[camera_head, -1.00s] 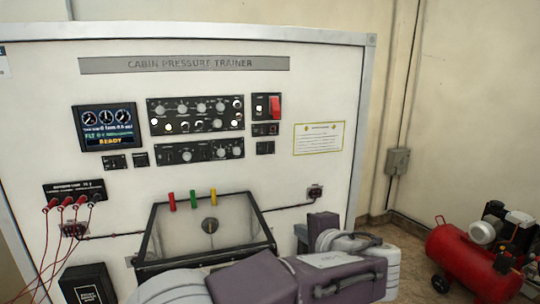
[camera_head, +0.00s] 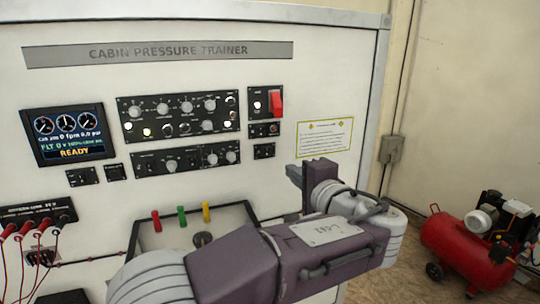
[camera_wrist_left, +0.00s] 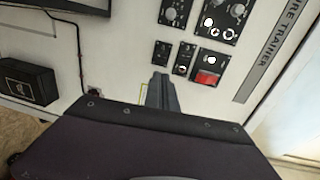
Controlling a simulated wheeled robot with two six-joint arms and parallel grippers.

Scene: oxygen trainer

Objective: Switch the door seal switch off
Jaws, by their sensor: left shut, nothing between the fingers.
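The white Cabin Pressure Trainer board (camera_head: 340,80) carries several black switch panels. I cannot read which one is the door seal switch. A small panel (camera_head: 264,151) sits below another small panel (camera_head: 269,130) and a red guarded switch (camera_head: 276,102). In the left wrist view the small panel (camera_wrist_left: 161,53) lies just beyond my fingertips, with the red switch (camera_wrist_left: 207,78) to the right. My left gripper (camera_head: 296,174) is shut and empty, right of and below these panels, apparently clear of the board. It also shows in the left wrist view (camera_wrist_left: 160,80). My right gripper is out of view.
A display (camera_head: 68,135) reads READY. Red leads (camera_head: 22,235) hang at the left. A red compressor (camera_head: 460,240) stands on the floor at right.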

